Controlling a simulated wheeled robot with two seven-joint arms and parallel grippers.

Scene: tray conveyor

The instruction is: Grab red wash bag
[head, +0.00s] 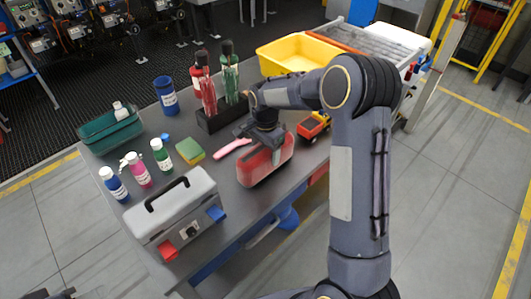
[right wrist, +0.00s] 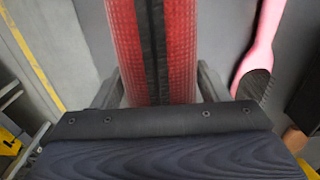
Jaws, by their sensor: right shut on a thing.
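The red wash bag (head: 265,163) is on the grey table near its front edge, in the middle of the head view. It is red with a dark zip strip along its top. My right gripper (head: 262,137) comes down on the bag from above, and its fingers are shut on the bag's sides. In the right wrist view the red bag (right wrist: 152,50) runs between the two fingers (right wrist: 158,85). Whether the bag is lifted off the table I cannot tell.
A pink brush (head: 232,148) lies close left of the bag, and a toy truck (head: 313,126) is to its right. A grey toolbox (head: 177,210), a sponge (head: 190,151), bottles (head: 161,155), a black holder (head: 222,115) and a yellow bin (head: 292,55) also stand around.

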